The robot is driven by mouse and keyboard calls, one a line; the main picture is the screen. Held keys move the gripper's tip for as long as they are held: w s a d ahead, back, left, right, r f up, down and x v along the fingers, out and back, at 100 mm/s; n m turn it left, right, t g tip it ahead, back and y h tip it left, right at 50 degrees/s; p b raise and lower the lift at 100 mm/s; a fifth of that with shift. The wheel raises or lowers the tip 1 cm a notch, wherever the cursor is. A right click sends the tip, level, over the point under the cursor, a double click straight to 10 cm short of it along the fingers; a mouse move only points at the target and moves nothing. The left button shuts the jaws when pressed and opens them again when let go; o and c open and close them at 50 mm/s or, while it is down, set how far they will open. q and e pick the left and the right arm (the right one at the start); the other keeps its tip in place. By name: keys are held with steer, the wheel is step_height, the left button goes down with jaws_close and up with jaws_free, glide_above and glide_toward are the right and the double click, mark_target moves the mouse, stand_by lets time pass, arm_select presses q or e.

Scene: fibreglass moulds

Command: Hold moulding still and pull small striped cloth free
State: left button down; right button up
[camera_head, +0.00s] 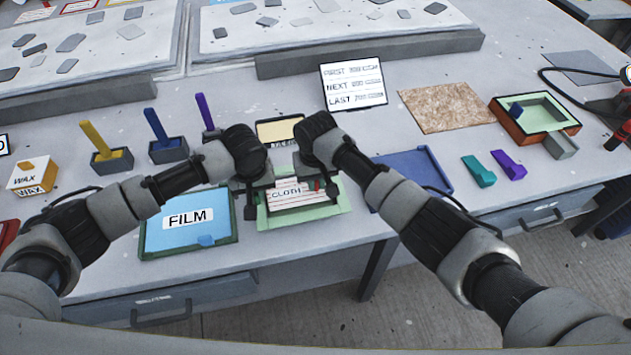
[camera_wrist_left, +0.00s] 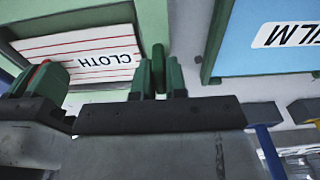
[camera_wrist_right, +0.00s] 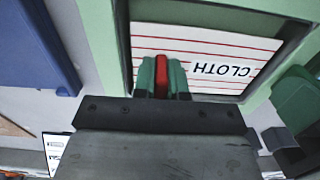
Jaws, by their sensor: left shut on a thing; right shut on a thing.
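The striped cloth (camera_head: 284,197), white with red lines and labelled CLOTH, lies in the pale green moulding (camera_head: 335,213) at the table's front. It also shows in the left wrist view (camera_wrist_left: 75,52) and right wrist view (camera_wrist_right: 205,42). My left gripper (camera_head: 250,205) is at the moulding's left side, shut on a green upright grip (camera_wrist_left: 158,70) beside the cloth. My right gripper (camera_head: 317,187) is at the cloth's right edge, shut on a small red tab (camera_wrist_right: 161,76). How the tab joins the cloth is hidden by the fingers.
A blue FILM tray (camera_head: 158,243) lies close on the left, and a dark blue tray (camera_head: 425,169) on the right. Wax boxes (camera_head: 32,177) and coloured tools in holders (camera_head: 166,148) stand further left. A sign (camera_head: 353,84) stands behind.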

steer(key=shift+r, duration=1.75)
steer(key=shift+r, duration=0.1)
steer(key=shift+r, duration=2.45)
arm_select(q)
steer(key=c, duration=1.1)
jaws_free()
arm_select(e)
steer(key=shift+a, duration=0.1)
arm_select(q)
steer(key=shift+d, duration=0.1)
